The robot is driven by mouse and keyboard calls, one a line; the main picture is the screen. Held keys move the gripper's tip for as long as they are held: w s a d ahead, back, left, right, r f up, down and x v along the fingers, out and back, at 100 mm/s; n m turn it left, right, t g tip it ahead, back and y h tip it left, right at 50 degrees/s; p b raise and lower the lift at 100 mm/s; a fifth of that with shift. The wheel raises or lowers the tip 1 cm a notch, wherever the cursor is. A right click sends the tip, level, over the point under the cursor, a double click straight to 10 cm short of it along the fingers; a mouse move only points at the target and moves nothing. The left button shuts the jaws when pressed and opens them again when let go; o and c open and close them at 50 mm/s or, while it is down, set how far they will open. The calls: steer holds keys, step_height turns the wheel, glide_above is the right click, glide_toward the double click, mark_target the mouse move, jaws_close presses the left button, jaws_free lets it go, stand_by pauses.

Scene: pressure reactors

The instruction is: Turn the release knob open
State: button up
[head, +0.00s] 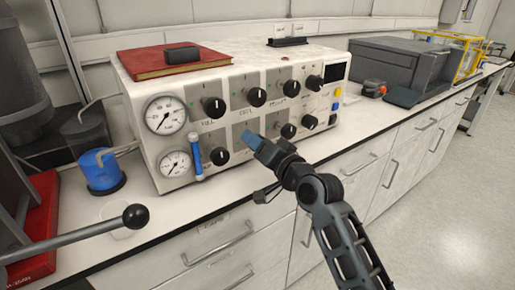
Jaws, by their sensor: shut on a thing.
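A white control box (160,88) stands on the counter, with two rows of black knobs on its front. My gripper (250,140) reaches up from the lower right to the lower row, between the lower left knob (219,156) and another lower knob (289,130). Its bluish fingertips are shut at the panel on a knob, taken as the release knob. That knob is hidden behind the fingers, so its turn angle cannot be seen. The small labels are too blurred to read surely.
Two gauges (165,115) and a blue tube (196,156) are at the box's left. A red book (140,66) lies on top. A ball-ended lever (135,216) juts in at lower left. Grey equipment (405,65) stands at right. The counter front (340,145) is clear.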

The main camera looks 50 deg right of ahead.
steer(key=shift+n+b, duration=0.45)
steer(key=shift+n, duration=0.65)
steer(key=o, duration=1.1)
steer(key=shift+c, duration=0.2)
steer(key=v, duration=0.8)
steer(key=shift+b, duration=0.35)
steer(key=shift+w, duration=0.1)
